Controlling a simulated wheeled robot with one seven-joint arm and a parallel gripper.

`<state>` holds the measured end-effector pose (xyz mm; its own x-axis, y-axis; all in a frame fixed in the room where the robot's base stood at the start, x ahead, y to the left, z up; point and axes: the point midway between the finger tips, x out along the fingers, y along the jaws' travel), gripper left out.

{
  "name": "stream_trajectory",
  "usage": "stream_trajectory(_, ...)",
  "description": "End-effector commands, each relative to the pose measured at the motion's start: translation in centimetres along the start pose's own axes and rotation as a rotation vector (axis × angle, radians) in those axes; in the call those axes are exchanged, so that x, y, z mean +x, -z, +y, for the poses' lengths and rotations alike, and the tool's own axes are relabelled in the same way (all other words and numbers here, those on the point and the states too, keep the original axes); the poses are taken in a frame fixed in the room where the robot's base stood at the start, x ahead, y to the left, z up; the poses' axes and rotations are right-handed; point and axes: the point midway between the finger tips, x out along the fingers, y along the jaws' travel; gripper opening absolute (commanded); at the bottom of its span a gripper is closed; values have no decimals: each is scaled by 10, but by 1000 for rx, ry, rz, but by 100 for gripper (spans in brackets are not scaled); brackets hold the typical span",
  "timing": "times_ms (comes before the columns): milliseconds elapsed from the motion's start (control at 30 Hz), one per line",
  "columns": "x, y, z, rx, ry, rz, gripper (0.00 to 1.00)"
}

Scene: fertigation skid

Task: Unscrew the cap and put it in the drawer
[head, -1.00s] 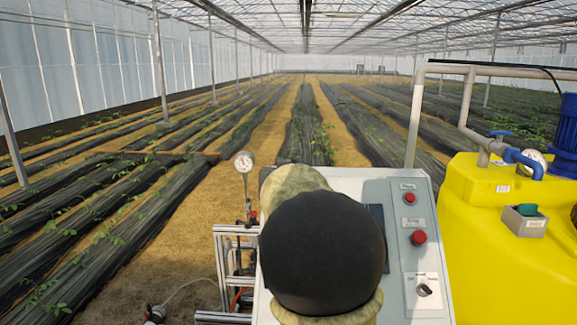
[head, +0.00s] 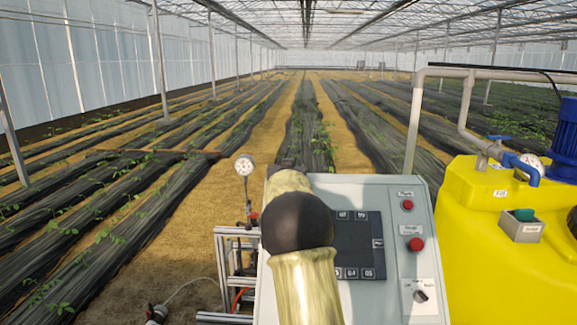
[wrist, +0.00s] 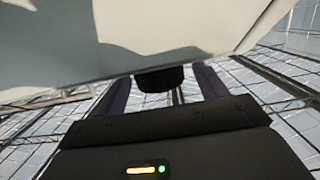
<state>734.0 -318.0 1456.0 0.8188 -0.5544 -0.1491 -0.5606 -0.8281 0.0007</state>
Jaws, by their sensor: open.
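In the wrist view a dark, round, ribbed piece (wrist: 160,79), which looks like the cap, sticks out below the edge of a pale surface. My gripper (wrist: 163,84) points toward it, with one dark finger on each side and a gap visible on both sides. The gripper is open; I cannot tell how far the fingertips reach along the cap, as the pale surface covers their ends. In the head view my own arm stands in front of the control panel, and the gripper and cap are hidden. I see no drawer in either view.
A grey control panel (head: 392,252) with red buttons and a screen stands ahead. A yellow tank (head: 480,262) with pipes is at right. A gauge (head: 244,165) and metal frame (head: 228,243) are at left. The pale surface (wrist: 180,30) is close above my gripper.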

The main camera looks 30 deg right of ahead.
Motion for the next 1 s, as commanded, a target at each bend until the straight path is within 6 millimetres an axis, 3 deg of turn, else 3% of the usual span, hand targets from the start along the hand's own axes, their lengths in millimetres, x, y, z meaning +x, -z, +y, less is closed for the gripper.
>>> stream_trajectory(367, 6, -1, 0, 1, 1, -1, 71)
stream_trajectory(600, 6, -1, 0, 1, 1, -1, 26)
stream_trajectory(1000, 7, -3, 0, 0, 22, 0, 25)
